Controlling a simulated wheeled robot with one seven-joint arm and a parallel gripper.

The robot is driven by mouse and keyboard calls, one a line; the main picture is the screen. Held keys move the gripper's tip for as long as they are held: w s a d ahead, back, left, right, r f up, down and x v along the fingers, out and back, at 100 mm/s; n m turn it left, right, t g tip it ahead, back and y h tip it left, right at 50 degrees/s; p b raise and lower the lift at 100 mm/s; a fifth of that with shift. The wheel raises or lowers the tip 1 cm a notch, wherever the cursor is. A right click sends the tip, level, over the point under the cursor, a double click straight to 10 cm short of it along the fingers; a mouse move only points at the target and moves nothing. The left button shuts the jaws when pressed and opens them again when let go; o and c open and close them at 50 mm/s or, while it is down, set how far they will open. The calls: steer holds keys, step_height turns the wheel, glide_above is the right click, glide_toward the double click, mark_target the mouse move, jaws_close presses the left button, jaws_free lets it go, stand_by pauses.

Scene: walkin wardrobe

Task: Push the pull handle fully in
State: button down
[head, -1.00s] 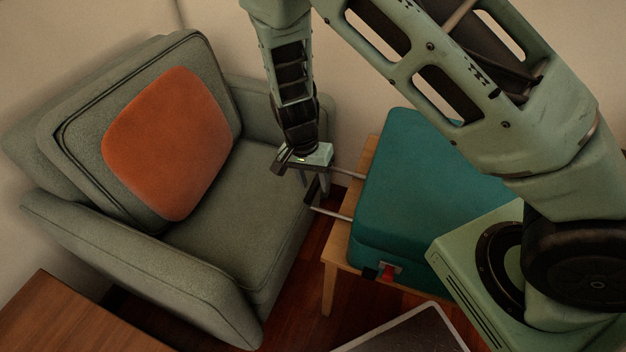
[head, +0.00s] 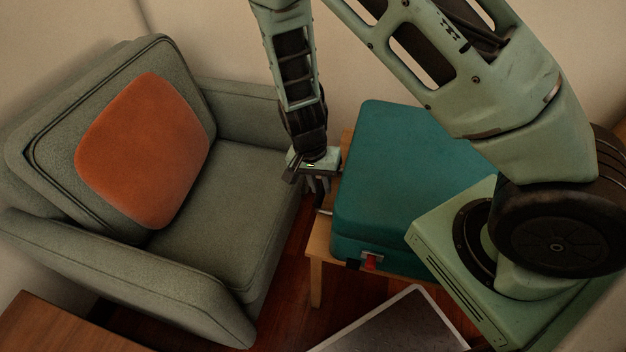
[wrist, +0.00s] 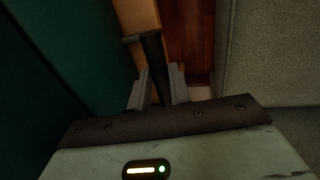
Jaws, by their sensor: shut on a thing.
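A teal suitcase (head: 415,150) lies flat on a wooden bench (head: 318,262). Its pull handle sticks out of the left end, and a short stretch of metal rod (head: 325,212) shows there in the head view. My gripper (head: 318,187) is at the handle, close to the suitcase's left end. In the wrist view the dark grip bar of the pull handle (wrist: 153,58) runs between my two fingers (wrist: 160,90), which are shut on it. A short rod joins the bar on the suitcase side. The handle's far end is hidden behind my gripper in the head view.
A grey armchair (head: 235,190) with an orange cushion (head: 143,150) stands close on the left. A brown wooden surface (head: 60,330) is at the lower left, and a grey framed panel (head: 395,325) lies in front of the bench. A narrow floor gap separates chair and bench.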

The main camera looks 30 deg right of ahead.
steer(key=shift+s+d, duration=0.15)
steer(key=c, duration=1.3)
jaws_free()
steer(key=shift+r, duration=0.1)
step_height(320, 180, up, 17)
steer(key=w+a+p, duration=0.2)
steer(key=p, duration=0.3)
steer(key=shift+w+a, duration=0.2)
steer(key=shift+w, duration=0.05)
